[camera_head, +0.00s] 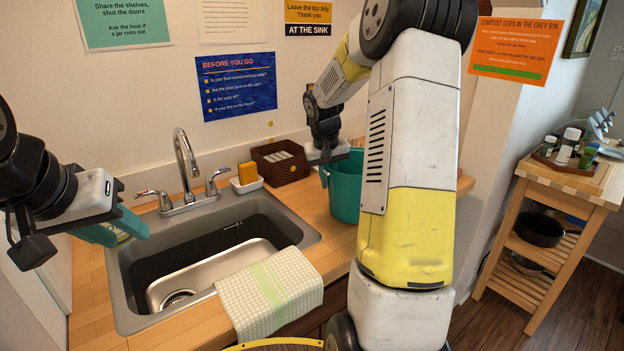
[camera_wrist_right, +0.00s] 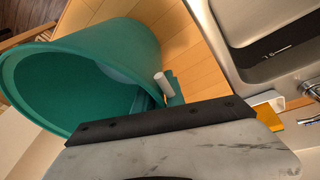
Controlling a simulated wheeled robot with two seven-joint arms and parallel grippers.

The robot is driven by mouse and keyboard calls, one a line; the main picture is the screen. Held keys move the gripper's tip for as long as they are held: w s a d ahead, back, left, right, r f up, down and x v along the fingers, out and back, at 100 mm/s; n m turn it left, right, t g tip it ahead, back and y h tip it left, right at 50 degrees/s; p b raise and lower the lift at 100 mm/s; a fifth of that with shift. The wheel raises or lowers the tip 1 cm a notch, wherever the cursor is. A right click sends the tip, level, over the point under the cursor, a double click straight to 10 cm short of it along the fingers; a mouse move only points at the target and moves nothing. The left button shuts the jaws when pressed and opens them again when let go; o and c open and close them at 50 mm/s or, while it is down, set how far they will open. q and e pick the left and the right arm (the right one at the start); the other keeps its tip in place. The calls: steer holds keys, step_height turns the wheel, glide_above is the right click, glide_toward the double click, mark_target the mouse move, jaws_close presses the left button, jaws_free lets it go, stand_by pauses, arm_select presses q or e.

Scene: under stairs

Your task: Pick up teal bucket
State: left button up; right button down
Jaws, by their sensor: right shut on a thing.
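The teal bucket (camera_head: 345,190) stands on the wooden counter to the right of the sink, partly hidden behind my right arm. In the right wrist view the bucket (camera_wrist_right: 100,75) is tilted across the picture, its open mouth towards the left, with a small white cylinder at its side. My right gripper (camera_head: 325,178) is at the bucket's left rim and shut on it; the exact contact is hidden. My left gripper (camera_head: 122,232) is over the sink's left edge, away from the bucket; whether its teal fingers are open is unclear.
The steel sink (camera_head: 132,290) with its faucet (camera_head: 186,165) takes up the counter's middle. A checked towel (camera_head: 268,292) hangs over its front edge. A sponge holder (camera_head: 246,183) and a brown basket (camera_head: 282,165) stand behind. A wooden cart (camera_head: 545,235) stands right.

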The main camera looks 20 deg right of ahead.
mark_target(329, 170)
steer(key=shift+r, duration=1.5)
steer(key=s+a+r, duration=0.1)
steer(key=s+a, duration=0.2)
steer(key=s, duration=1.2)
steer(key=shift+s, duration=0.25)
steer(key=shift+s+a+r, duration=0.1)
steer(key=c, duration=2.1)
jaws_free()
jaws_close()
